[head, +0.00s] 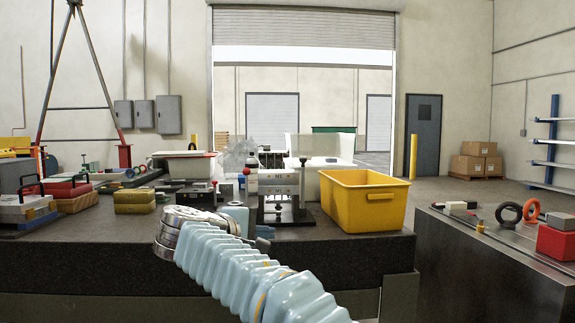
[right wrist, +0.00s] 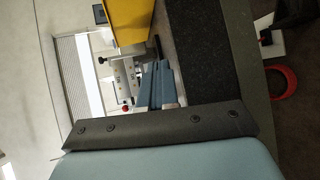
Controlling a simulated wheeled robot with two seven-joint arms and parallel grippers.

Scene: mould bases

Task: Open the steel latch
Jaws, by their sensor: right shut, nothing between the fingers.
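A steel fixture (head: 279,182) on a black base stands near the front edge of the dark bench, in the middle of the head view. A red knob (head: 251,184) is at its left side. The fixture also shows sideways in the right wrist view (right wrist: 121,75), with the red knob (right wrist: 125,107) and a black knob. Which part is the latch I cannot tell. My right gripper (head: 265,231) is in front of the fixture's base, apart from it as far as I can see. Its blue-grey fingers (right wrist: 160,72) are together and empty, pointing towards the fixture. My left gripper is not in view.
A yellow bin (head: 364,199) stands right beside the fixture. A separate table (head: 500,250) at the right holds rings and a red box.

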